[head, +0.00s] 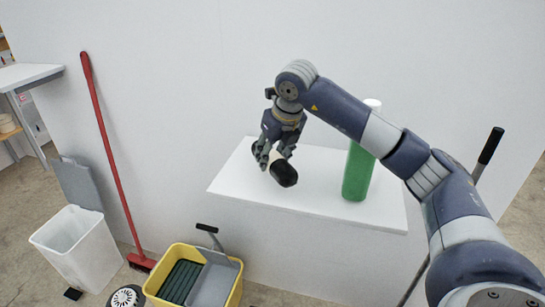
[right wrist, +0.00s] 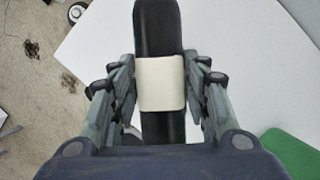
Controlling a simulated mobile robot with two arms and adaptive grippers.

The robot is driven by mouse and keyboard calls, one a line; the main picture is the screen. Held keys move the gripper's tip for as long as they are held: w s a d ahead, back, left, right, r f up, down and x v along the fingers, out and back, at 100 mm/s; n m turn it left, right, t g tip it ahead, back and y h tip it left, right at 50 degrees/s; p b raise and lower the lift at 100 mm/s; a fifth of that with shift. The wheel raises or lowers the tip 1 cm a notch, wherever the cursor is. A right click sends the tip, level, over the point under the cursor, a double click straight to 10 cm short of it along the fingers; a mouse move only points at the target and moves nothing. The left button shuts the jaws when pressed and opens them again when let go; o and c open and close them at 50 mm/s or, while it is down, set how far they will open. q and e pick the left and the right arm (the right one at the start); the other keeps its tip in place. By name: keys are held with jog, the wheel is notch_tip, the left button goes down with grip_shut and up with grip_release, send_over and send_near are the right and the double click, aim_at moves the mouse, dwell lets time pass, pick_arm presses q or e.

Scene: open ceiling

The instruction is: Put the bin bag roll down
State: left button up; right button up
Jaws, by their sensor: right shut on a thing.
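The bin bag roll (head: 284,173) is a black cylinder with a pale band around its middle. My right gripper (head: 272,158) is shut on it, over the white shelf (head: 310,198) on the wall. In the right wrist view the roll (right wrist: 160,28) lies lengthwise between the two fingers (right wrist: 160,85), which press on the pale band from both sides. I cannot tell whether the roll touches the shelf top. My left gripper is not in view.
A green bottle (head: 357,172) with a white top stands on the shelf, right of the roll. Below are a yellow mop bucket (head: 236,290), a white pedal bin (head: 80,250) with its lid up, and a red broom (head: 108,150). The shelf's left part is clear.

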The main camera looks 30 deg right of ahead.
jog(key=shift+w+d, duration=0.45)
jog(key=shift+w, duration=0.35)
jog(key=shift+f+p, duration=0.55)
jog(key=shift+f, duration=1.15)
jog(key=shift+f, duration=0.1)
jog(key=o, duration=1.2)
jog(key=shift+o, duration=0.2)
